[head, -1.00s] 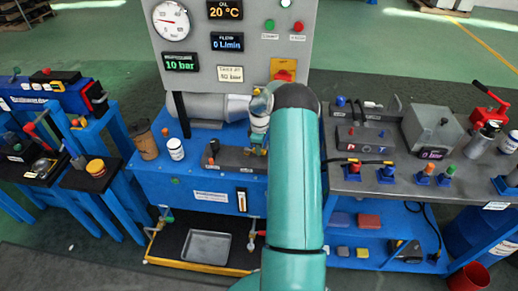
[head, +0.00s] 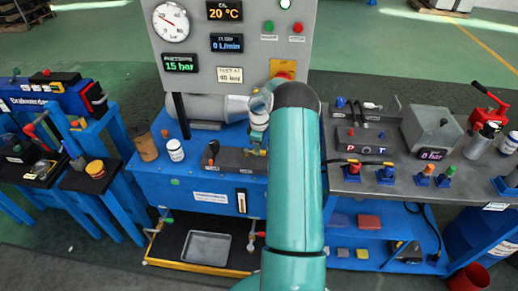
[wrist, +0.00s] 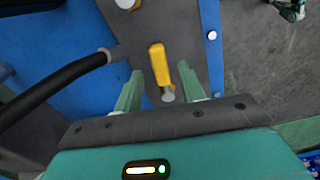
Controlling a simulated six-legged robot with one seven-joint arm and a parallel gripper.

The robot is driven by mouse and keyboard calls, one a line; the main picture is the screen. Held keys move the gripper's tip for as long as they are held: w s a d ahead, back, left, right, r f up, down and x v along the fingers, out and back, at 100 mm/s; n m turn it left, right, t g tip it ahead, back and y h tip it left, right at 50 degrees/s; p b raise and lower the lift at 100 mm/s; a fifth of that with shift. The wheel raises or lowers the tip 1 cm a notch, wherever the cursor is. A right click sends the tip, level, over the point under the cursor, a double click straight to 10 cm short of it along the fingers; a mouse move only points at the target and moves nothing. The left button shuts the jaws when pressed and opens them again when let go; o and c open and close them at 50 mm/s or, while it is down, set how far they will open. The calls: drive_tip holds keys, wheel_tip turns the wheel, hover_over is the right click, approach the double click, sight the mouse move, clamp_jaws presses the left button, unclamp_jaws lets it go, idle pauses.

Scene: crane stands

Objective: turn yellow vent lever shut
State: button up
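The yellow vent lever (wrist: 159,64) shows in the wrist view on a dark grey block, its long side running nearly up and down the picture. My gripper (wrist: 160,78) is open, with one green finger on each side of the lever and a visible gap on both sides. In the head view my gripper (head: 258,136) is over the grey block (head: 230,158) on the blue bench. A small yellow part shows just below it there, partly hidden by my gripper and arm.
A black hose (wrist: 55,85) joins a fitting left of the lever. The panel behind has a dial gauge (head: 170,23) and a green display (head: 180,63) reading 15 bar. A white jar (head: 175,150) stands left on the bench. A grey workbench (head: 350,183) stands right.

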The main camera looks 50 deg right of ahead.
wheel_tip(320, 180, up, 10)
drive_tip(key=shift+r, duration=0.2)
